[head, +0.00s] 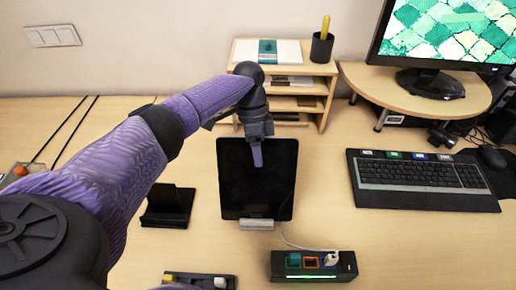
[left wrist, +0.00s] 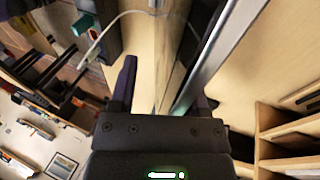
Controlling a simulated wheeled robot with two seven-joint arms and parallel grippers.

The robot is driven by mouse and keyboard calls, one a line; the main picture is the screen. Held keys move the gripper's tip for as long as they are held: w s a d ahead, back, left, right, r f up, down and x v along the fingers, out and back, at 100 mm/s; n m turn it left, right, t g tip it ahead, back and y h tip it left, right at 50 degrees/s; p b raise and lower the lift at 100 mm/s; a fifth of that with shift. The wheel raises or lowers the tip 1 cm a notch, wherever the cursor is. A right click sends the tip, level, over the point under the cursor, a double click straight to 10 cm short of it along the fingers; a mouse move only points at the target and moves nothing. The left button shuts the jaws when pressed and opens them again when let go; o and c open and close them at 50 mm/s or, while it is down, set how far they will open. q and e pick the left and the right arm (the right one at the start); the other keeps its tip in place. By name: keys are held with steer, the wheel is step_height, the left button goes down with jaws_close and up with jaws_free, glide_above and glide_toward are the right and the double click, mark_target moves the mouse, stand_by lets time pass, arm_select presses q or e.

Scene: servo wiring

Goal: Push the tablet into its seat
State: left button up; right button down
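A black tablet (head: 232,180) stands nearly upright, its bottom edge at a small silver-grey holder (head: 257,225). Whether it sits fully in that holder I cannot tell. My left gripper (head: 257,152) is at the tablet's top edge, pointing down, with one finger in front of the screen. In the left wrist view the tablet (left wrist: 208,55) shows edge-on between the spread fingers (left wrist: 160,95). Bare table shows between one finger and the tablet, so the gripper looks open around it. My right gripper is not in view.
A black stand (head: 168,206) is left of the tablet. A power strip (head: 313,266) with a white plug and cable lies front right. A keyboard (head: 420,175) is at right, a wooden shelf (head: 325,85) behind. A switch block (head: 200,281) lies at the front edge.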

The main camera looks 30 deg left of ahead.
arm_select(q)
steer(key=v, duration=1)
steer(key=shift+f, duration=0.1)
